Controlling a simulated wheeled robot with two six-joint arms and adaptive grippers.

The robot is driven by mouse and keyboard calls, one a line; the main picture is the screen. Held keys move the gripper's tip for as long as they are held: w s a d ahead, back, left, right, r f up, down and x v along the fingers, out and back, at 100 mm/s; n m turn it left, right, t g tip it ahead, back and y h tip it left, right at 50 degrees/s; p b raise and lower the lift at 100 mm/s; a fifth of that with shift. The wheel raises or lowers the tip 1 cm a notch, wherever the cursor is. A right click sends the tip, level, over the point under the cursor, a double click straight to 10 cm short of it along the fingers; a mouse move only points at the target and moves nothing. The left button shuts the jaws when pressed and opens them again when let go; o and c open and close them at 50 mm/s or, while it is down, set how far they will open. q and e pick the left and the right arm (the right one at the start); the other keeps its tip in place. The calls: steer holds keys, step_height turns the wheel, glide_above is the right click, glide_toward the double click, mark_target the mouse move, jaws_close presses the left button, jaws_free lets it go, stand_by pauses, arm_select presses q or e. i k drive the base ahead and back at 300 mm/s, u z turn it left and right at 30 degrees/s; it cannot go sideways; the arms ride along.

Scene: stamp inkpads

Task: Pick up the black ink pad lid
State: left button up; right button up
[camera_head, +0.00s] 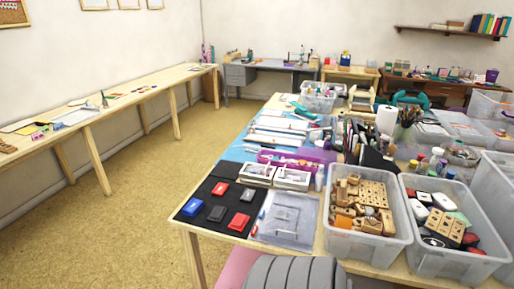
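Several small ink pads lie on a black mat (196,190) at the near left corner of the wooden table. Two of them look dark grey or black: one (217,213) near the middle of the mat and one (248,194) at its right side. At this size I cannot tell lids from bases. A red pad (220,188) lies at the back, a blue pad (193,207) at the left, and another red pad (239,222) at the front right. Neither of my grippers is in view.
A clear flat tray (284,236) lies right of the mat. A clear bin of wooden blocks (367,242) and another bin with pads and stamps (450,263) stand further right. White trays (292,179) sit behind. The floor left of the table is clear.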

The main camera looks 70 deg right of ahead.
mark_target(248, 195)
steer(key=z, duration=0.9)
steer(key=i, duration=0.9)
steer(key=z, duration=0.9)
